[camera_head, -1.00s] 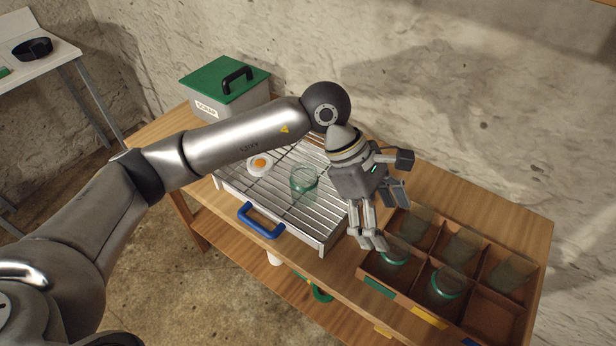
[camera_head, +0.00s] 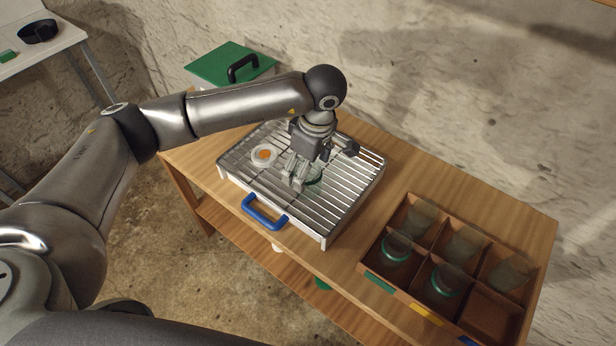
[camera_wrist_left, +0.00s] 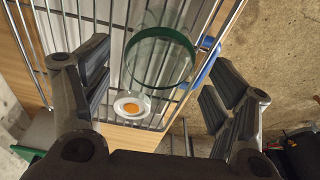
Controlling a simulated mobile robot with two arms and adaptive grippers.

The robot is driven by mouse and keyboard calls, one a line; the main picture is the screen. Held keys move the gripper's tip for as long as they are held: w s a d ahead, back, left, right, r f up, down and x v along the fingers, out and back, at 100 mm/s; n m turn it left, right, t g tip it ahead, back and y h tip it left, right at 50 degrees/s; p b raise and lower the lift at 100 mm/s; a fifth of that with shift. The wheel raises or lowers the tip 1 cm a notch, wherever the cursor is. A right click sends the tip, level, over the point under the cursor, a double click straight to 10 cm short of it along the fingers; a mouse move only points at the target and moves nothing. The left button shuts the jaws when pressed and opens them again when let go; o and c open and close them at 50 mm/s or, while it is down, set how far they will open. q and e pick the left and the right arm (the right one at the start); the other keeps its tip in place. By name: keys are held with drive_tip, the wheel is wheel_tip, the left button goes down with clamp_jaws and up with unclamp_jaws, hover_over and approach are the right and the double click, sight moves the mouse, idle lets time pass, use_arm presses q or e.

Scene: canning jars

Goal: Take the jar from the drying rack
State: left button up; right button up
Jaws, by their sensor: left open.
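A clear glass jar with a green rim (camera_head: 315,180) stands on the metal drying rack (camera_head: 345,205), partly hidden behind my left gripper (camera_head: 297,180). In the left wrist view the jar (camera_wrist_left: 160,52) shows between the spread fingers of my left gripper (camera_wrist_left: 160,72), with its green-rimmed mouth towards the camera. The fingers are open, with a visible gap to the jar on both sides. I cannot tell whether the fingertips have come down past the rim. My right gripper is in neither view.
The rack's tray has a blue handle (camera_head: 264,213) in front. A wooden divided crate (camera_head: 403,288) with several jars stands right. A green-lidded box (camera_head: 222,62) stands behind.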

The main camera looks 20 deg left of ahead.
use_arm(q)
drive_tip(key=shift+w+a+f+p, duration=0.15)
drive_tip(key=shift+f+p, duration=0.4)
drive_tip(key=shift+f, duration=1.35)
drive_tip(key=c, duration=1.1)
drive_tip(key=shift+c, duration=0.7)
drive_tip(key=shift+r, duration=0.15)
